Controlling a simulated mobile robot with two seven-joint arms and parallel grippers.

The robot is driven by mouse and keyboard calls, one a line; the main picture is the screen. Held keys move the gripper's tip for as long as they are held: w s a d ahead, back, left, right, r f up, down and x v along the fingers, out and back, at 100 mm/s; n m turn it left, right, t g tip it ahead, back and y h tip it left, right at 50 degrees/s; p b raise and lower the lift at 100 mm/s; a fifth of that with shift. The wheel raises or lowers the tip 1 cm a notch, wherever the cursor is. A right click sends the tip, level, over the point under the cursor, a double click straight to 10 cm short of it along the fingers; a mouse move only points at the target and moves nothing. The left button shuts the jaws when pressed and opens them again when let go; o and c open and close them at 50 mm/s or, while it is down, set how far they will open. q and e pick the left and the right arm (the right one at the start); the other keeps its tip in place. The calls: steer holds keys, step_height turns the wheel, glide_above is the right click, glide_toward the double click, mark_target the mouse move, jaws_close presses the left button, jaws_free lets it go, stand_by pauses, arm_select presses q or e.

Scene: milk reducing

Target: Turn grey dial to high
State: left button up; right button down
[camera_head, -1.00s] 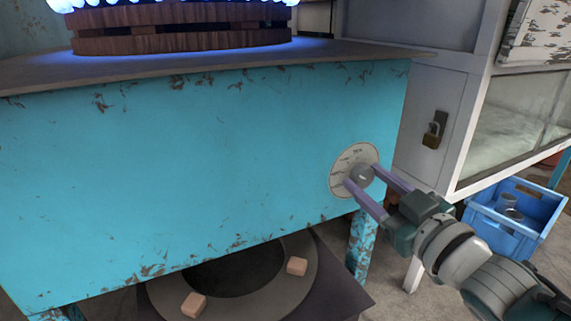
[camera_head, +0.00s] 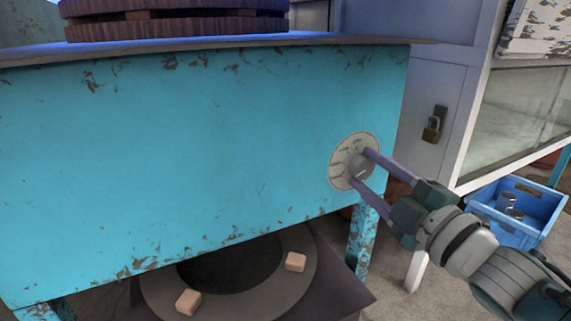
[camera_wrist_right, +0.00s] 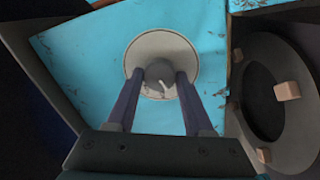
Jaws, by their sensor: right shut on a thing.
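The grey dial (camera_head: 359,167) is a round knob in the middle of a pale disc (camera_head: 340,170) with markings, on the blue front panel (camera_head: 200,160). My right gripper (camera_head: 361,166) is shut on the dial, one purple finger at its upper side and one at its lower side. In the right wrist view the dial (camera_wrist_right: 161,76) sits between the two fingertips, with a light pointer mark on its face. The markings on the disc are too small to read. My left gripper is not in view.
A grey cabinet with a padlock (camera_head: 431,130) stands close to the right of the panel. A blue crate (camera_head: 515,232) is on the floor at the right. A dark ring with small blocks (camera_head: 295,262) lies below the panel.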

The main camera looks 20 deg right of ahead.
steer(key=shift+n, duration=1.2)
steer(key=shift+b, duration=0.3)
steer(key=shift+c, duration=1.4)
jaws_free()
steer(key=shift+s, duration=0.1)
steer(key=shift+s, duration=0.25)
steer(key=s+p, duration=0.3)
steer(key=s, duration=0.6)
steer(key=shift+s+d+f, duration=0.15)
steer(key=shift+d+f, duration=0.2)
steer(key=shift+d, duration=0.05)
